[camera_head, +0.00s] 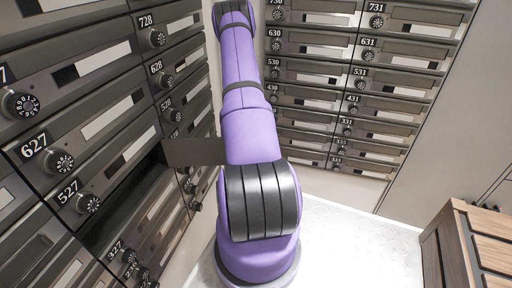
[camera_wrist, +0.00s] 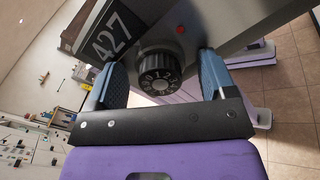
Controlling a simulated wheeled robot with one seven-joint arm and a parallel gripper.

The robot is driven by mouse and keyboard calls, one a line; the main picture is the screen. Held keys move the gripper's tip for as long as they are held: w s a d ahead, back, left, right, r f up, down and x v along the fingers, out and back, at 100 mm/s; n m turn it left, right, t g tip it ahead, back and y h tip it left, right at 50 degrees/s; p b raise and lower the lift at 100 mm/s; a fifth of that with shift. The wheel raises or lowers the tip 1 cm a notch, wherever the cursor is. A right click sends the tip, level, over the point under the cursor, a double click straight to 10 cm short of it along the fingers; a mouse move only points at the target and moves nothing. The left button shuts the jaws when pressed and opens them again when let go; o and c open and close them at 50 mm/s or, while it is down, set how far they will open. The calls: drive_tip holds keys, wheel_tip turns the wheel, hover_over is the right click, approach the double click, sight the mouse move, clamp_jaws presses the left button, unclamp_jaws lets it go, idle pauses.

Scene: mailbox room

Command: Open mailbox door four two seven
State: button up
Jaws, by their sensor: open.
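The door of mailbox 427 (camera_head: 195,152) stands swung out from the left bank in the head view, edge toward my arm. A dark opening (camera_head: 128,192) shows below mailbox 527. In the wrist view, the black 427 number plate (camera_wrist: 110,38) is at upper left, next to the round black numbered dial (camera_wrist: 160,75). My gripper (camera_wrist: 163,62) is open, with one blue-padded finger on each side of the dial. Gaps show between the dial and the fingers. My gripper is hidden in the head view.
Closed mailboxes with dials, such as 527 (camera_head: 78,198) and 627 (camera_head: 50,155), surround the opening. Another mailbox bank (camera_head: 345,85) stands at the back. A wooden slatted piece (camera_head: 470,245) is at lower right. Pale floor (camera_head: 350,235) lies clear between them.

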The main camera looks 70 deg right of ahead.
drive_tip(key=shift+d, duration=0.15)
drive_tip(key=v, duration=0.7)
drive_tip(key=shift+d, duration=0.15)
idle(0.5)
